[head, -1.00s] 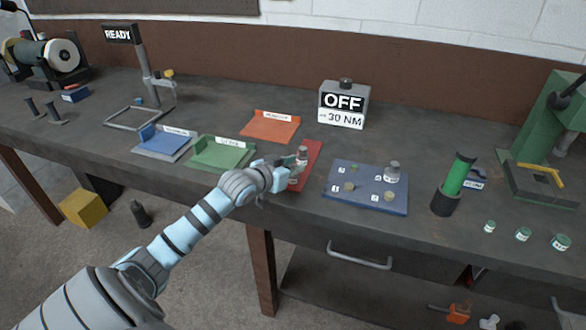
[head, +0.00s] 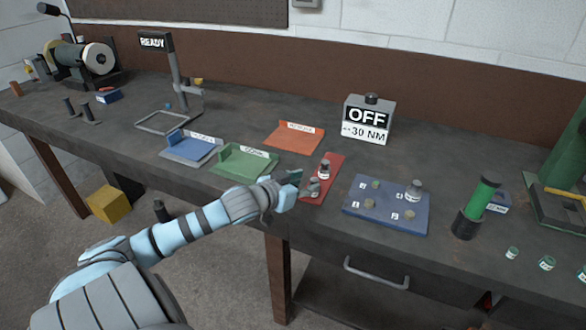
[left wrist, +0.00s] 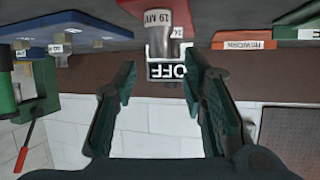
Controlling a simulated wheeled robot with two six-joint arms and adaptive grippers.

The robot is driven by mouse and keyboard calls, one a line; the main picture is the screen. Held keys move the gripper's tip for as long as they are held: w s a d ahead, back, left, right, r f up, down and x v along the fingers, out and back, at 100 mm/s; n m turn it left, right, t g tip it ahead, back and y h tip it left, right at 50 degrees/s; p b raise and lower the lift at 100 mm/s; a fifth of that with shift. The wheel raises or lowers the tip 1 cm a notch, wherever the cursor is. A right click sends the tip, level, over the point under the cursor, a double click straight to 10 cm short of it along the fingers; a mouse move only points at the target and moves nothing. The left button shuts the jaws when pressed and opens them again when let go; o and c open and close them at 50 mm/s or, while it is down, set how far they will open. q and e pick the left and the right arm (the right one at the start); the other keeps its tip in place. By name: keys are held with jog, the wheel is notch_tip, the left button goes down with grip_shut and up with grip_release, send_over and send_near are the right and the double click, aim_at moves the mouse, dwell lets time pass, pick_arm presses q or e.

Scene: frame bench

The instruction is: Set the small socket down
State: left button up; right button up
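A small grey socket (head: 313,187) stands upright on the red mat (head: 334,160), by the mat's left edge. In the left wrist view, which is upside down, the near socket (left wrist: 158,17) carries a "19 MM" label. A second grey socket (head: 324,169) with a white band stands just behind it; it also shows in the left wrist view (left wrist: 178,32). My left gripper (head: 297,179) is just left of the small socket. In the left wrist view its fingers (left wrist: 158,75) are wide apart with nothing between them. My right gripper is not in view.
A blue board (head: 385,222) with several posts and a socket (head: 414,190) is right of the mat. Green (head: 240,166), blue (head: 188,150) and orange (head: 294,137) trays lie left and behind. The torque box (head: 368,118) reads OFF. A green-topped cylinder (head: 482,196) stands right.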

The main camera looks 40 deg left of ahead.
pick_arm(q)
jog(key=p+v, duration=0.4)
jog(key=v, duration=0.2)
jog(key=shift+r, duration=0.1)
jog(key=shift+s, duration=0.1)
